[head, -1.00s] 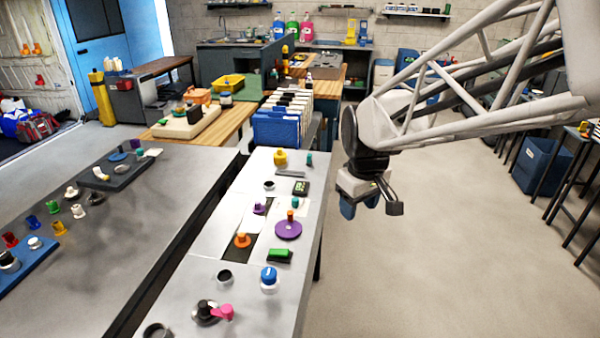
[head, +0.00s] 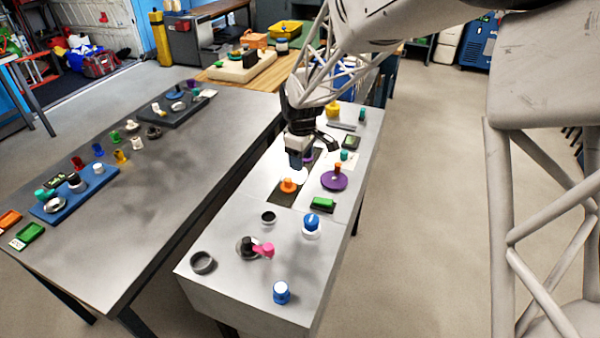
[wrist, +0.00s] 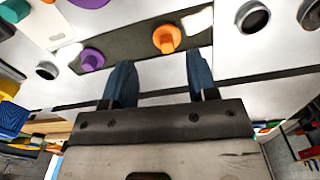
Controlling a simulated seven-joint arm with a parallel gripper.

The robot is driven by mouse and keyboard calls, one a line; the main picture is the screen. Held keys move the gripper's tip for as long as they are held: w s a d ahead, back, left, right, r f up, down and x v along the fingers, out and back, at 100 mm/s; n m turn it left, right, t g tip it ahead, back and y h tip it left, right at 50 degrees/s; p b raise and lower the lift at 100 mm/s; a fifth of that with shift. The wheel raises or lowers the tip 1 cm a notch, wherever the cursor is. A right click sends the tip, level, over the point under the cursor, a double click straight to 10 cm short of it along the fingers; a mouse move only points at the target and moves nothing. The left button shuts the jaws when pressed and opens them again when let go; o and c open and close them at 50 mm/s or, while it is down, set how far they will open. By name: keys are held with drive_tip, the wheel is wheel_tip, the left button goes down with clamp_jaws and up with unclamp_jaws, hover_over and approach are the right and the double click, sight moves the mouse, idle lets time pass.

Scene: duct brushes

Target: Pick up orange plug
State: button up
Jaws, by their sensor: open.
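The orange plug (head: 288,186) has a round flange and a short knob. It stands on a dark strip (head: 279,198) on the narrow grey bench. In the wrist view the orange plug (wrist: 167,39) lies just beyond the fingertips, between their lines. My gripper (head: 296,163) is above the bench, behind and above the plug in the head view. Its two blue fingers (wrist: 160,70) are apart with nothing between them. I cannot tell the exact height above the plug.
A purple plug (wrist: 92,60) stands on the same strip. A purple disc (head: 334,181) with an orange peg and a green block (head: 323,204) are to the right. A blue-topped knob (head: 311,222) and a pink-handled part (head: 264,250) are nearer.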

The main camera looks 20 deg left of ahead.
drive_tip(key=n, duration=0.1)
hover_over(288, 179)
wheel_tip(288, 179, down, 3)
drive_tip(key=shift+s+d+r, duration=0.1)
drive_tip(key=shift+r, duration=0.05)
drive_tip(key=shift+f, duration=1.3)
drive_tip(key=shift+f, duration=2.6)
clamp_jaws()
